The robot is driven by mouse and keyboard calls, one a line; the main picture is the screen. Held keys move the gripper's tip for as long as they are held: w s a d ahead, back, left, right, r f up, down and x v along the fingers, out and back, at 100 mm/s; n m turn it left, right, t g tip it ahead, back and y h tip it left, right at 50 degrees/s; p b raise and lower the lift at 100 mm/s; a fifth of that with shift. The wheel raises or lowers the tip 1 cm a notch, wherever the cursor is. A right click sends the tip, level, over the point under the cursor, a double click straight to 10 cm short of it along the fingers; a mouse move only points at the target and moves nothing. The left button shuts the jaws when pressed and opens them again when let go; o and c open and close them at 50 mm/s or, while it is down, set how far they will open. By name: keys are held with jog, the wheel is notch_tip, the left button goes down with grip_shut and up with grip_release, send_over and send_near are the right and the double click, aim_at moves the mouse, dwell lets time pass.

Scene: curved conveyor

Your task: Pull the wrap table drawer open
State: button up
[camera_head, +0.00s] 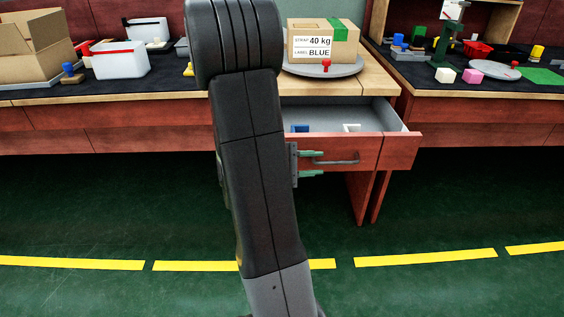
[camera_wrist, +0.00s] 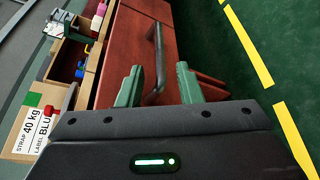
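The wrap table drawer (camera_head: 393,150) is red-fronted with a grey inside and stands pulled out from under the table top. Its dark bar handle (camera_head: 338,162) runs across the front; it also shows in the wrist view (camera_wrist: 156,62). My gripper (camera_head: 311,163) is at the left part of the handle. In the wrist view its two green fingers (camera_wrist: 160,86) are apart, one on each side of the handle, with gaps visible. A blue item (camera_head: 300,128) and a white item (camera_head: 351,128) lie in the drawer. My arm hides the drawer's left part.
A cardboard box (camera_head: 322,42) labelled 40 kg, BLUE, sits on a grey round plate (camera_head: 350,69) on the wrap table, with a small red piece in front. Benches with bins and blocks stand on both sides. The green floor (camera_head: 450,210) in front is clear.

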jog(key=p+v, duration=0.2)
jog(key=v, duration=0.9)
jog(key=shift+p, duration=0.35)
jog(key=shift+f, duration=0.1)
jog(key=b+x, duration=0.4)
jog(key=x, duration=0.9)
jog(key=shift+w+d, duration=0.1)
jog(key=shift+d, duration=0.25)
jog(key=shift+d, duration=0.1)
